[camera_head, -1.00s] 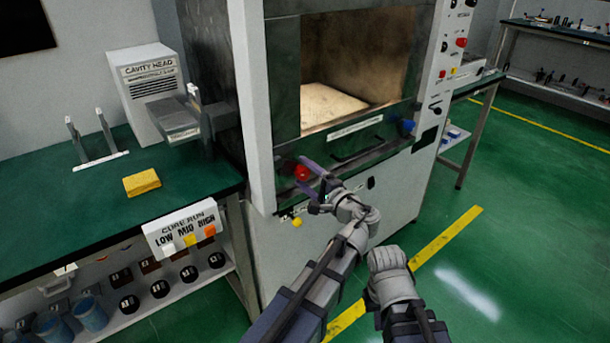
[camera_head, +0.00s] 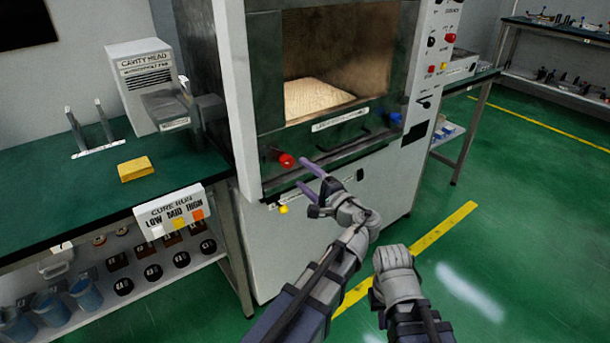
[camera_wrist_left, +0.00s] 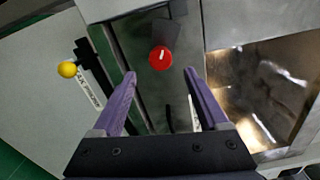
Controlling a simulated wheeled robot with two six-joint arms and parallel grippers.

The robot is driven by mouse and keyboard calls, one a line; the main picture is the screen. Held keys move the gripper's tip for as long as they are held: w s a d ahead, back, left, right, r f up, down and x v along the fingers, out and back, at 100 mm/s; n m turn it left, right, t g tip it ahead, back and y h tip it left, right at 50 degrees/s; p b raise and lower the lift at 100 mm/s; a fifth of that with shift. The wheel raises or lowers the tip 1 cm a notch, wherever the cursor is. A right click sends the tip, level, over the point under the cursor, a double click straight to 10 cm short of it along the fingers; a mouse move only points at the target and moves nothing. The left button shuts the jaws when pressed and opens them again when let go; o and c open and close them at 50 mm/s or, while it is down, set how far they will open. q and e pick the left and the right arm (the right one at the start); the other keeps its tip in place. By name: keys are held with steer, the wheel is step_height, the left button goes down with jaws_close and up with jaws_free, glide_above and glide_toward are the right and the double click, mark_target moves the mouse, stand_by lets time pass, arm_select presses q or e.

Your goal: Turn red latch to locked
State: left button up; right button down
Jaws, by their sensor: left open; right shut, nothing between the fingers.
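The red latch (camera_head: 286,160) is a round red knob at the lower left of the microwave generator's front. It also shows in the left wrist view (camera_wrist_left: 160,58), with a short white mark on its face. My left gripper (camera_head: 306,173) is open, its purple fingers pointing toward the machine, just right of and below the red knob in the head view. In the left wrist view the knob lies beyond the fingertips, roughly midway between them, and nothing is held. My right gripper (camera_head: 392,258) is shut and empty, low in front of the machine.
A blue knob (camera_head: 395,118) is at the right of the machine front. A yellow knob (camera_head: 283,209) sits below the red one. The chamber (camera_head: 335,90) shows a pale slab inside. A green bench (camera_head: 60,205) with a yellow sponge (camera_head: 135,169) stands left. Floor at right is clear.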

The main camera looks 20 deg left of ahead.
mark_target(290, 163)
arm_select(q)
steer(key=shift+w+a+r+n, duration=0.1)
steer(key=shift+w+a+n, duration=0.75)
steer(key=shift+n, duration=1.05)
steer(key=shift+w+a+f+n, duration=0.1)
steer(key=shift+w+a+n, duration=0.5)
steer(key=shift+a+n, duration=0.9)
steer(key=shift+w+a+r+n, duration=0.1)
steer(key=shift+w+a+n, duration=0.55)
steer(key=shift+n, duration=1.65)
steer(key=shift+d, duration=0.1)
steer(key=shift+c, duration=0.4)
jaws_close()
